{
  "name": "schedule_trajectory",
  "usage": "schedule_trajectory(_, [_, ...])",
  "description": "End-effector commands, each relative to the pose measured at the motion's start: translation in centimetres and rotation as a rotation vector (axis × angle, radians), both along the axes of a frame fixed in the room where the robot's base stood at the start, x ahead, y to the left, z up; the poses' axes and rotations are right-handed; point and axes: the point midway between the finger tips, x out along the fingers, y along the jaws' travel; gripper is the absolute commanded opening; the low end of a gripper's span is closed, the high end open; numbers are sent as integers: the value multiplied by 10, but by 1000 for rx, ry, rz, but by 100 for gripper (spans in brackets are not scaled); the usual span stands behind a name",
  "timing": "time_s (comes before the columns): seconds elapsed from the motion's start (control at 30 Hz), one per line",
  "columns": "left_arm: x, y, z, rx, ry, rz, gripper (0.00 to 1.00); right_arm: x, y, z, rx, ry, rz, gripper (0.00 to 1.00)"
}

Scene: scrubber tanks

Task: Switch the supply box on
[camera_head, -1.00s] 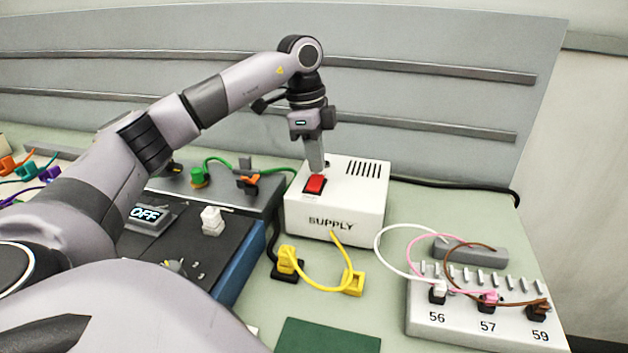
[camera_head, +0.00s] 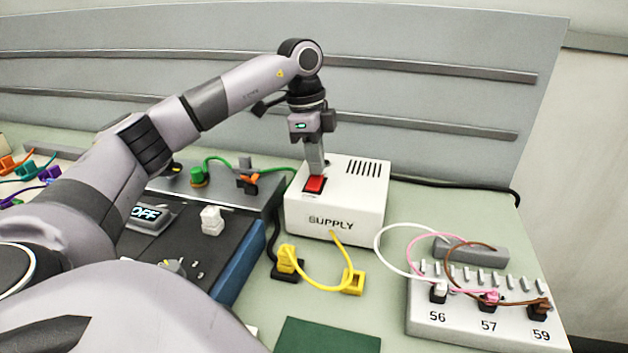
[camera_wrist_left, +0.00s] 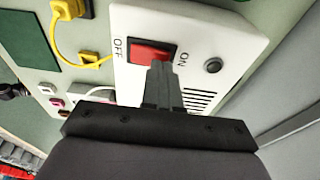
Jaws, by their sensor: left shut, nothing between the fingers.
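The white supply box (camera_head: 335,215) stands on the bench with "SUPPLY" on its front and vent slots on top. Its red rocker switch (camera_head: 314,184) is on the top face. In the left wrist view the red switch (camera_wrist_left: 152,52) lies between the words OFF and ON. My left gripper (camera_head: 315,172) points down with shut, empty fingers at the switch's far edge. In the wrist view its fingertips (camera_wrist_left: 160,66) overlap the switch's edge near the ON side; I cannot tell whether they touch. A small round knob or lamp (camera_wrist_left: 213,65) sits beyond ON. My right gripper is not in view.
A yellow cable (camera_head: 318,288) runs in front of the box. A terminal block (camera_head: 470,325) marked 56, 57, 59 with white, pink and brown leads stands to the right. A display reading OFF (camera_head: 146,213) is on the left. A green mat (camera_head: 325,337) lies in front.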

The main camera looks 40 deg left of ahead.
Motion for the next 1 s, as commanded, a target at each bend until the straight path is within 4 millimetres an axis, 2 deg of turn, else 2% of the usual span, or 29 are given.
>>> schedule_trajectory(0.67, [0, 0, -11, 0, 0, 0, 0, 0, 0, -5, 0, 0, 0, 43])
schedule_trajectory(0.83, [0, 0, -6, 0, 1, 0, 0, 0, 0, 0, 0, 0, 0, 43])
schedule_trajectory(1.0, [0, 0, 8, 0, 0, 0, 0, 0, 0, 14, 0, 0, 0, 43])
